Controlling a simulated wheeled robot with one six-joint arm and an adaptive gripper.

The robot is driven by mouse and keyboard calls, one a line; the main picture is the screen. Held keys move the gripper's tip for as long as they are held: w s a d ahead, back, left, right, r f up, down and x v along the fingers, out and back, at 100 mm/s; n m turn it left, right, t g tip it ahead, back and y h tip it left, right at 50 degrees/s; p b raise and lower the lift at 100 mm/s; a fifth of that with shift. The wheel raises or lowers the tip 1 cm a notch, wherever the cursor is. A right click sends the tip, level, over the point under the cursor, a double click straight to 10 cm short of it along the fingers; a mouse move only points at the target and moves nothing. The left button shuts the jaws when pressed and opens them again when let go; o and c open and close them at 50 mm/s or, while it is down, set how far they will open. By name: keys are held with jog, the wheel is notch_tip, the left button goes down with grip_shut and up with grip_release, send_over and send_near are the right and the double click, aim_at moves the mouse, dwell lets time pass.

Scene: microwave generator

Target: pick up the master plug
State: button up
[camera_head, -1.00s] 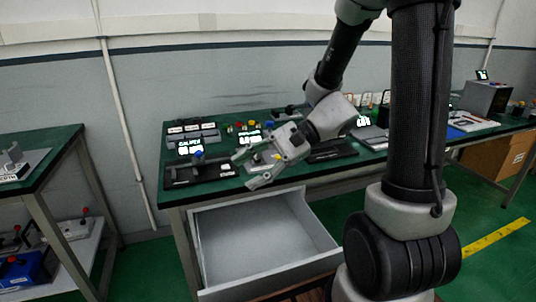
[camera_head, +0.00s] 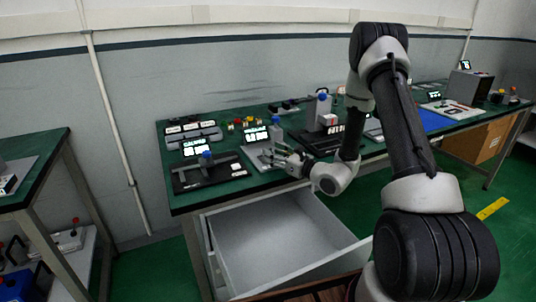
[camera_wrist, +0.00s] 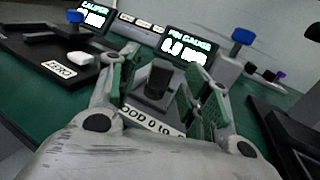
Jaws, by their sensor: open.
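A dark upright cylinder (camera_wrist: 158,80), which looks like the master plug, stands on the grey base of the pin gauge (camera_wrist: 150,105). In the wrist view my gripper (camera_wrist: 157,72) is open, with one green-padded finger on each side of the cylinder. No contact between pads and cylinder is clear. In the head view my gripper (camera_head: 280,154) reaches over the front of the pin gauge on the green bench, and the cylinder is too small or hidden to make out there.
A caliper station (camera_head: 208,172) with a white block and ZERO label stands left of the gauge. A dark station (camera_head: 320,138) stands to its right. An open, empty grey drawer (camera_head: 280,240) juts out below the bench. The pin gauge's blue-topped post (camera_wrist: 235,55) rises near the right finger.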

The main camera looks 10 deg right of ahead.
aim_at(267, 147)
jog(key=x, duration=0.4)
jog(key=shift+w+d+r, duration=0.1)
jog(key=shift+w+r, duration=0.05)
jog(key=shift+r, duration=0.05)
grip_shut()
